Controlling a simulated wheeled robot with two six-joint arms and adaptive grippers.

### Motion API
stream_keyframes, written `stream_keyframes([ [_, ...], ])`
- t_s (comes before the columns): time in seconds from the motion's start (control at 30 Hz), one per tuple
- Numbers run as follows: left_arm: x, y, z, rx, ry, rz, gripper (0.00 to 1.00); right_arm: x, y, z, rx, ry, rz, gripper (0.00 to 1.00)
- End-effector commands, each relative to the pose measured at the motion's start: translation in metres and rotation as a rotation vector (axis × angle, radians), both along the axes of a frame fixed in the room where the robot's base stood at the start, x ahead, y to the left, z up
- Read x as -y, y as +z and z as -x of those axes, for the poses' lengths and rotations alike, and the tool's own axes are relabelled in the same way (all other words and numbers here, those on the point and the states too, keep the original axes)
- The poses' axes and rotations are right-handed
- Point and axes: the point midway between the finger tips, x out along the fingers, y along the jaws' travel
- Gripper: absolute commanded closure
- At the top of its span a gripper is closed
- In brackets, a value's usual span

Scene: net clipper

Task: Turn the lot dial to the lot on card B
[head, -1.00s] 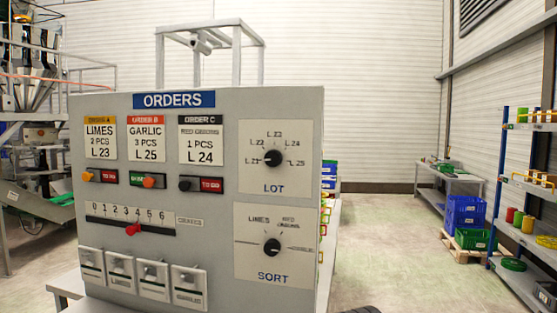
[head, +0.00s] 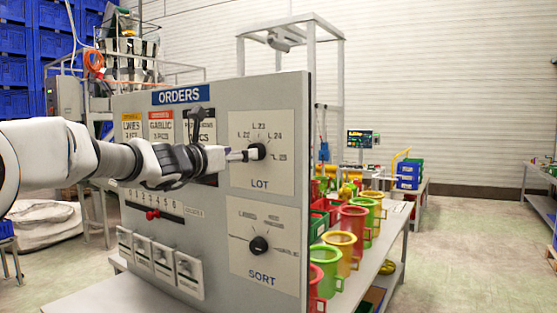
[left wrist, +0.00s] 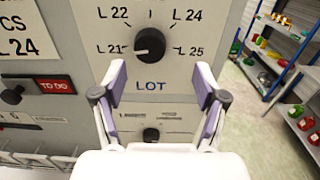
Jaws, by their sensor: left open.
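The lot dial (head: 256,151) is a black knob on a white plate on the grey ORDERS panel (head: 212,276). In the left wrist view the dial (left wrist: 149,44) has labels L21, L22, L24 and L25 around it; its white mark points left toward L21. My left gripper (head: 247,155) is at the dial in the head view. In the left wrist view the gripper (left wrist: 160,76) is open, its fingertips apart just below the knob, nothing between them. My right gripper is not in view.
The sort dial (head: 259,245) sits below the lot dial. A red slider (head: 152,214) and several switches (head: 160,262) are at lower left. A table (head: 397,235) with colored mugs stands right of the panel.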

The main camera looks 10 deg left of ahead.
Motion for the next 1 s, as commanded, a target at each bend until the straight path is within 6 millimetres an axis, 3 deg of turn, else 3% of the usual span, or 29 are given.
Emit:
stream_keyframes([
  [0.33, 0.021, 0.002, -0.059, -0.006, 0.002, -0.007, 0.28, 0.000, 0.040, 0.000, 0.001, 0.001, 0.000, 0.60],
  [0.67, 0.024, -0.004, -0.067, -0.006, 0.003, -0.007, 0.28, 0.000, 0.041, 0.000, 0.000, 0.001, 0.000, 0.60],
  [0.83, 0.024, -0.004, -0.067, -0.006, 0.003, -0.007, 0.88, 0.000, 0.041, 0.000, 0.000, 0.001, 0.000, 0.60],
  [1.0, 0.024, -0.003, -0.067, -0.005, 0.003, -0.008, 0.88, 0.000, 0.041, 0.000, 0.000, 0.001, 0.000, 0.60],
])
